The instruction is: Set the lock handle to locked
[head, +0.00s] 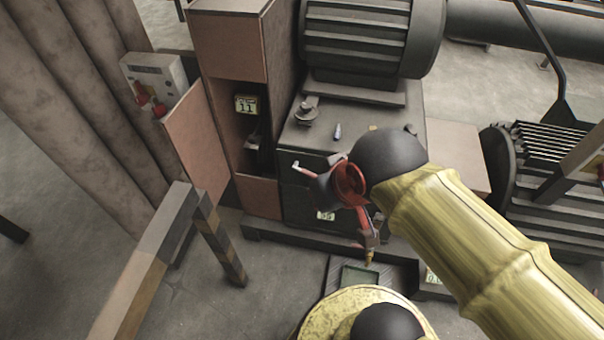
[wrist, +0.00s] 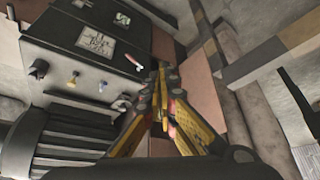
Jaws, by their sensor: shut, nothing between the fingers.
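A small white-and-red lever, which I take as the lock handle (wrist: 133,62), sticks out at the edge of the dark cabinet (wrist: 60,45) in the wrist view. In the head view its pale tip (head: 301,168) shows at the upper left of the cabinet front. My gripper (wrist: 160,72) is shut and empty; in the wrist view its fingertips appear just right of the lever. I cannot tell whether they touch it. In the head view my gripper (head: 328,186) is in front of the cabinet and partly hides the lever's inner end.
A grey box with red handles (head: 152,88) stands at the left, by an open brown door (head: 196,142). A motor (head: 370,35) sits behind the cabinet top, which carries small knobs. A striped rail (head: 220,238) stands at the front left, with bare floor around it.

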